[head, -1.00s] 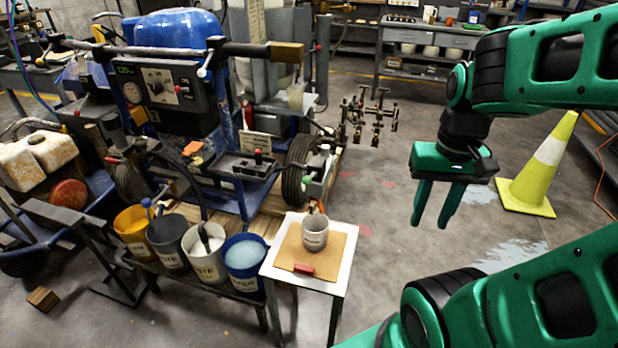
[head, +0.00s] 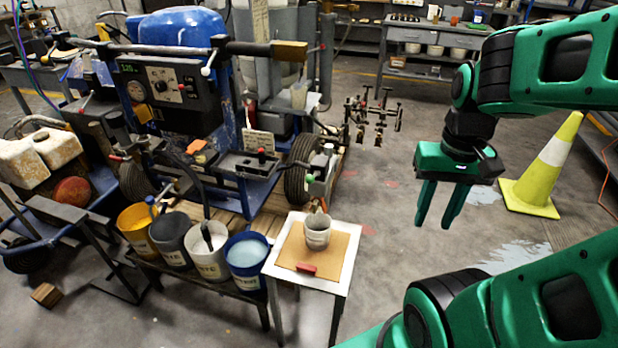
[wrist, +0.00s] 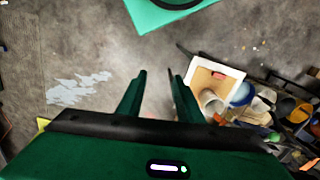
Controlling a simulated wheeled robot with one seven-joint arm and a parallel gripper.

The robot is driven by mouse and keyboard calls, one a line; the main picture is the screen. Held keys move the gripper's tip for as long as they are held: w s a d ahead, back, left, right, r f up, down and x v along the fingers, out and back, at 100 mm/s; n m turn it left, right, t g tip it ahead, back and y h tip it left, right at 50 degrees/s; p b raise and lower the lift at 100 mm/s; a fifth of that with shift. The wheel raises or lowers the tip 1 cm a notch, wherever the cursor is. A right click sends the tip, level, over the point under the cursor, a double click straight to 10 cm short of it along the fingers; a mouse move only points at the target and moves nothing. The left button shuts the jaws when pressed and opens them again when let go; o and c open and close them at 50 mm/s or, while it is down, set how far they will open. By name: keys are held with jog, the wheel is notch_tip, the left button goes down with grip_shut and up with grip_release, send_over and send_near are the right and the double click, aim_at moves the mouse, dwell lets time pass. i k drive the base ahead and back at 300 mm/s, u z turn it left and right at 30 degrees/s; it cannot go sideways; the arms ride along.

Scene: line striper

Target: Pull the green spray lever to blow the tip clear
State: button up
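A small green knob (head: 309,181), which looks like the end of the spray lever, shows at the right side of the blue line striper (head: 178,28), beside its front wheel. A green spot (wrist: 273,137) at the lower right of the wrist view may be the same knob. The spray tip is too small to make out. My gripper (head: 435,222) hangs fingers down, right of the lever and well apart from it. Its two fingers are parted with nothing between them; the wrist view shows the same gap (wrist: 158,80).
A small white table (head: 340,272) with a grey cup (head: 317,231) and a red block (head: 306,268) stands in front of the lever. Several paint buckets (head: 246,258) stand left of it. A yellow cone (head: 545,170) stands right of my gripper. Open floor lies between.

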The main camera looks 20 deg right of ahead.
aim_at(310, 179)
jog(key=u, duration=1.7)
jog(key=k, duration=1.2)
jog(key=z, duration=0.75)
jog(key=i, duration=1)
jog(key=u, duration=0.05)
